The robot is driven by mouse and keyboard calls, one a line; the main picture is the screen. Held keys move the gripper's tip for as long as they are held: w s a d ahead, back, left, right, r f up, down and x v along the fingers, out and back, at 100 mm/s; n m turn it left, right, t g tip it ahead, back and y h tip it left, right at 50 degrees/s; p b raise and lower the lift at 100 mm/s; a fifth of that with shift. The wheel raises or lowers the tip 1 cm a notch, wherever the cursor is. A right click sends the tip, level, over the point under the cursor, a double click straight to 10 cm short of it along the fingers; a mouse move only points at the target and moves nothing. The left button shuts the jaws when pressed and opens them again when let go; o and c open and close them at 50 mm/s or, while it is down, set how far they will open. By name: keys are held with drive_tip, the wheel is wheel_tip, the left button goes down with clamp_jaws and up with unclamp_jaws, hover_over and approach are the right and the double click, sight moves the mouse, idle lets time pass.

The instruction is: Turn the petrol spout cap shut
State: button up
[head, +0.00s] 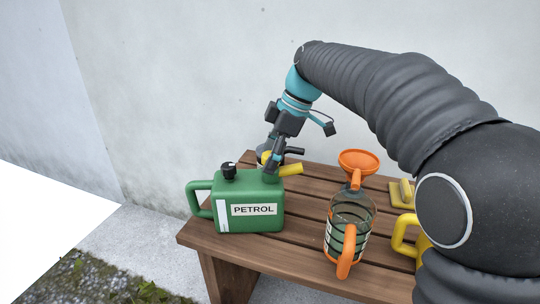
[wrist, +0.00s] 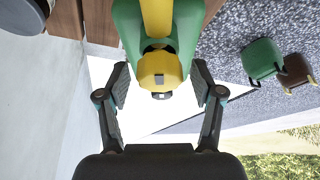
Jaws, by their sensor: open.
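The green petrol can (head: 262,222), labelled PETROL, stands upright on the wooden bench. It has a handle at its left and a black cap (head: 228,171) on top. A yellow spout (head: 290,169) sticks out to the right from its top. In the wrist view, the can (wrist: 188,30) is at the top, with a rounded yellow spout end or cap (wrist: 158,72) bearing a small grey square. My gripper (head: 274,164) is above the can, by the spout. Its open fingers (wrist: 159,76) stand either side of the yellow part, with visible gaps. Contact is not visible.
A glass jug (head: 346,214) with an orange handle and an orange funnel (head: 358,162) stand right of the can. A yellow block-like item (head: 403,192) lies farther right. A wall (head: 170,90) rises behind the bench. A green can (wrist: 262,58) stands away on the ground.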

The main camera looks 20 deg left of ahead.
drive_tip(key=c, duration=1.2)
drive_tip(key=shift+o, duration=0.2)
drive_tip(key=shift+m, duration=0.3)
drive_tip(key=m+t+b, duration=0.1)
drive_tip(key=m, duration=0.2)
drive_tip(key=shift+m+t, duration=0.3)
drive_tip(key=m+t, duration=0.1)
drive_tip(key=m, duration=0.3)
drive_tip(key=shift+m+t, duration=0.3)
drive_tip(key=shift+t, duration=0.1)
drive_tip(key=m+t+h, duration=0.1)
drive_tip(key=m, duration=0.3)
drive_tip(key=shift+r+p, duration=0.1)
drive_tip(key=shift+p, duration=0.3)
drive_tip(key=shift+m+t+h, duration=0.3)
drive_tip(key=shift+m+h, duration=0.15)
drive_tip(key=shift+m, duration=0.8)
drive_tip(key=shift+m+t+h, duration=0.3)
drive_tip(key=shift+m+h, duration=0.15)
drive_tip(key=shift+m, duration=0.8)
